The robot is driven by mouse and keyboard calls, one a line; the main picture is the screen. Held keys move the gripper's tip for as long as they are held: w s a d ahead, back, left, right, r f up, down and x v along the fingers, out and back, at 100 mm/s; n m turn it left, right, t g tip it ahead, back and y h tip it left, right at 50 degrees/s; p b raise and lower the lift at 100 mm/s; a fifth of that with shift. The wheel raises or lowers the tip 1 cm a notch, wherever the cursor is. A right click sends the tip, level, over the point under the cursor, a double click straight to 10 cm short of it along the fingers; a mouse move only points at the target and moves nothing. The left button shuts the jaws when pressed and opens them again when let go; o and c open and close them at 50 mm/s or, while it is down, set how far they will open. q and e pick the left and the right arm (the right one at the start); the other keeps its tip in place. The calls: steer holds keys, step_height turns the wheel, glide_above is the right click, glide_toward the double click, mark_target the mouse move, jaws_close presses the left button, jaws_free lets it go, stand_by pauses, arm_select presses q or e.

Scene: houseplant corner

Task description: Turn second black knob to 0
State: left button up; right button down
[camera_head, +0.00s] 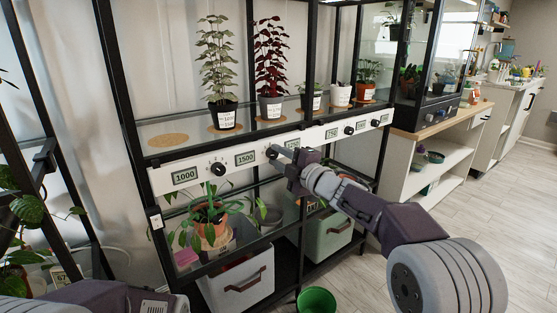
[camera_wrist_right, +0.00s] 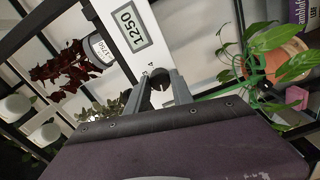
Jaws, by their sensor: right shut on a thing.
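A white panel (camera_head: 205,173) with black knobs and number labels runs along the front of the plant shelf. The knob's pointer is too hidden to read. My left gripper's fingers are outside the view.
Potted plants stand on the shelf above the panel, including a dark red one (camera_head: 270,60). A leafy plant in a terracotta pot (camera_head: 211,231) is below. Open floor lies at the right.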

steer(key=shift+f+n, duration=0.1)
steer(key=shift+n, duration=0.2)
stand_by(0.4)
steer(key=c, duration=1.1)
jaws_free()
steer(key=shift+d, duration=0.1)
steer(key=shift+s+d, duration=0.2)
steer(key=shift+s, duration=0.15)
steer(key=p+v, duration=0.1)
steer(key=v, duration=0.7)
steer(key=shift+p, duration=0.35)
